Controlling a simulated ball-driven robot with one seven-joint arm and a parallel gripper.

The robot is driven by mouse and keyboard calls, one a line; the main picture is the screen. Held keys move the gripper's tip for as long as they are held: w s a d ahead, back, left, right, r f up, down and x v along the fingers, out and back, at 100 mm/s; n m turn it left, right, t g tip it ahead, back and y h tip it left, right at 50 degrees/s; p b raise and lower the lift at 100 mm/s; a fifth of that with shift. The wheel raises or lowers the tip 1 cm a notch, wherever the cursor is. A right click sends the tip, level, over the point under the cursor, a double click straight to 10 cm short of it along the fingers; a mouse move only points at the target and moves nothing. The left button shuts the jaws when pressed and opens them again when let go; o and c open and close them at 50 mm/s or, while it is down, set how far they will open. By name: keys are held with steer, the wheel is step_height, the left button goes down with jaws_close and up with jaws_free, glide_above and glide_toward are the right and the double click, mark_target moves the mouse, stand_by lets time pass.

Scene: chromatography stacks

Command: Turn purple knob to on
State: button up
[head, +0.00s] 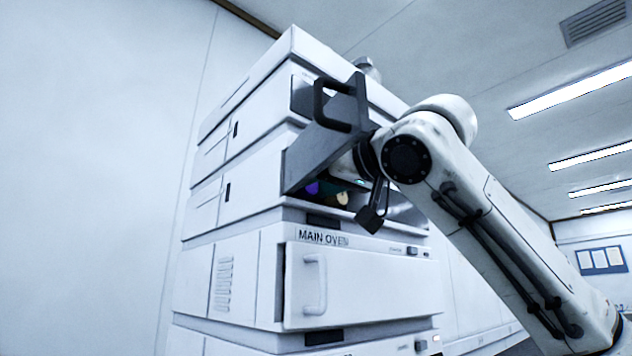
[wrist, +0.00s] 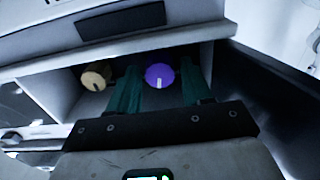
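The purple knob (wrist: 160,76) is round, with a white mark pointing down in the wrist view. It sits inside an open compartment of the stack and also shows small in the head view (head: 312,188). My gripper (wrist: 160,68) is open, its two dark green fingers apart, one on each side of the purple knob in the wrist view. I cannot tell whether the fingers touch it. In the head view the fingers are mostly hidden by the open door and my wrist.
A yellow knob (wrist: 97,76) with a dark mark sits left of the left finger. The compartment's grey door (head: 318,152) hangs open, with a black handle (head: 326,108), close to my wrist. Below is the closed MAIN OVEN unit (head: 370,285).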

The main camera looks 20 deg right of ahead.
steer(key=c, duration=0.8)
steer(key=shift+a+m+p, duration=0.1)
steer(key=shift+m+p, duration=0.25)
steer(key=shift+m, duration=1.25)
steer(key=o, duration=1)
steer(key=shift+o, duration=0.2)
steer(key=shift+s+d, duration=0.1)
steer(key=shift+d, duration=0.1)
steer(key=v, duration=1)
steer(key=shift+s, duration=0.3)
steer(key=shift+d, duration=0.1)
